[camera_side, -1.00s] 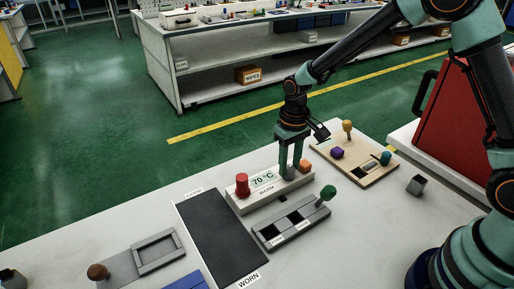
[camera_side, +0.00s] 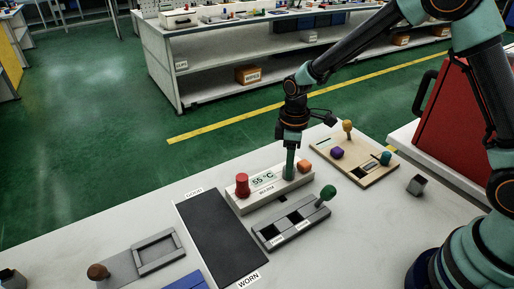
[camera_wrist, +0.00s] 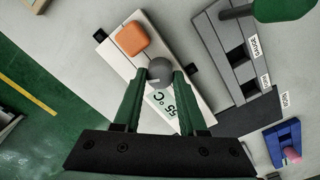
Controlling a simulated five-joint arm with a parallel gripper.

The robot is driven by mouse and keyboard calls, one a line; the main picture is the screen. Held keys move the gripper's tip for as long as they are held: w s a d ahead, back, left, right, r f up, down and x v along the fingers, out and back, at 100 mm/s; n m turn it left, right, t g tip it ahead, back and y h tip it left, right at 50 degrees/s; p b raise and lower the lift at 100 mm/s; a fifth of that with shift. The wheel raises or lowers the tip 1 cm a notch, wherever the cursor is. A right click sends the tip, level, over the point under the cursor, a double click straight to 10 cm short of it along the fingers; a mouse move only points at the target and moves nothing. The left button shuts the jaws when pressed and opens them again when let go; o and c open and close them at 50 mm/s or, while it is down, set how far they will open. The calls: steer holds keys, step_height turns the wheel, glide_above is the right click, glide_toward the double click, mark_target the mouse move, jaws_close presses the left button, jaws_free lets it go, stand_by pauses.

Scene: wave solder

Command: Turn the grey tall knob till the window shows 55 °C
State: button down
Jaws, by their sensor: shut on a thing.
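The grey tall knob (camera_wrist: 160,71) stands on the white control box (camera_side: 238,206) between my gripper's fingertips. My gripper (camera_wrist: 161,82) is shut on it from above. In the side view my gripper (camera_side: 289,176) hides the knob. The window (camera_side: 263,180) on the same box reads 55 °C. It also shows in the wrist view (camera_wrist: 165,106), turned on its side. A red knob (camera_side: 242,184) stands at the left end of the box and an orange knob (camera_side: 304,166) at the right end. The orange knob also shows in the wrist view (camera_wrist: 132,38).
A grey fixture with a green knob (camera_side: 328,193) lies in front of the box. A dark mat (camera_side: 222,239) lies to the left. A wooden board (camera_side: 378,173) with purple, yellow and teal knobs is at the back right. A small grey cup (camera_side: 417,185) stands further right.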

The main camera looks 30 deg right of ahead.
steer(key=shift+r+n, duration=0.1)
steer(key=shift+n, duration=0.6)
steer(key=c, duration=0.8)
jaws_free()
steer(key=shift+o, duration=0.2)
step_height(320, 180, up, 12)
